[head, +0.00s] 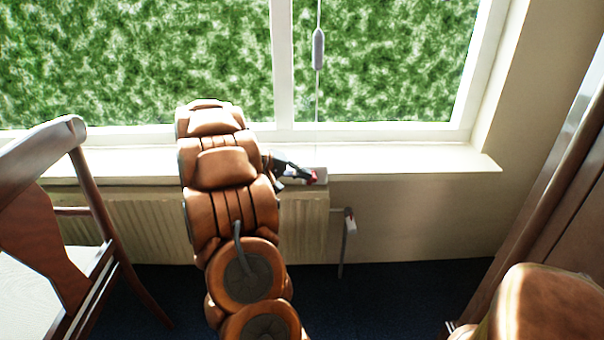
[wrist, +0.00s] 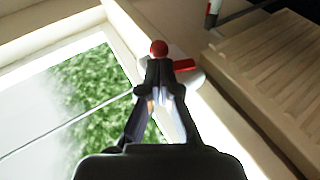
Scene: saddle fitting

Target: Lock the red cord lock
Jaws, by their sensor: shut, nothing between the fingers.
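The red cord lock shows in the wrist view as a red lever (wrist: 184,65) on a pale base (wrist: 190,80). A round red knob (wrist: 158,47) sits just past my fingertips. In the head view the red part (head: 312,177) and its pale base (head: 318,170) are small, at the sill's front edge. My gripper (head: 298,172) is beside it, and in the wrist view the fingertips (wrist: 160,66) are together, with nothing seen between them. They overlap the base and knob in the picture; I cannot tell if they touch. The fingers hide part of the base.
A thin cord with a grey pull (head: 318,50) hangs before the window. Below the white sill (head: 420,162) are a radiator (head: 150,222) and its valve (head: 350,222). A wooden chair (head: 85,215) stands left. The sill right of the lock is clear.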

